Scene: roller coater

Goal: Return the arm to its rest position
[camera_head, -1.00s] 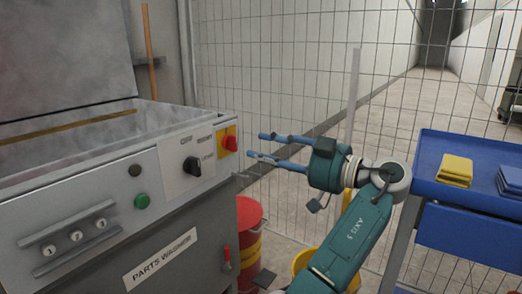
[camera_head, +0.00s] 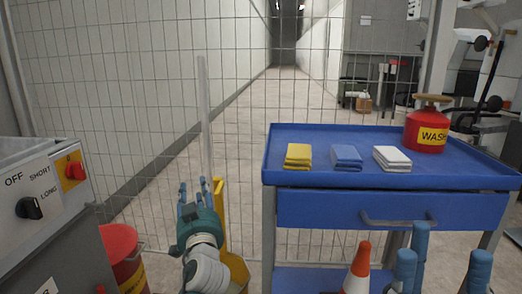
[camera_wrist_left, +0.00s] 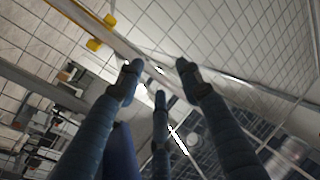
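My left gripper (camera_head: 197,188) is teal with blue fingers. In the head view it points away from me, in front of the wire mesh fence and right of the parts washer. In the left wrist view its blue fingers (camera_wrist_left: 160,78) are spread with nothing between them. The blue fingers of my right gripper (camera_head: 440,255) rise from the bottom right edge, in front of the blue cart. They stand apart with nothing seen between them; the rest of that arm is out of view.
The parts washer panel (camera_head: 47,190) with a red switch (camera_head: 75,170) stands at the left, beside a red drum (camera_head: 120,245). A blue cart (camera_head: 390,208) holds folded cloths and a red wash can (camera_head: 427,130). An orange cone (camera_head: 358,268) stands near it. Mesh fence lies behind.

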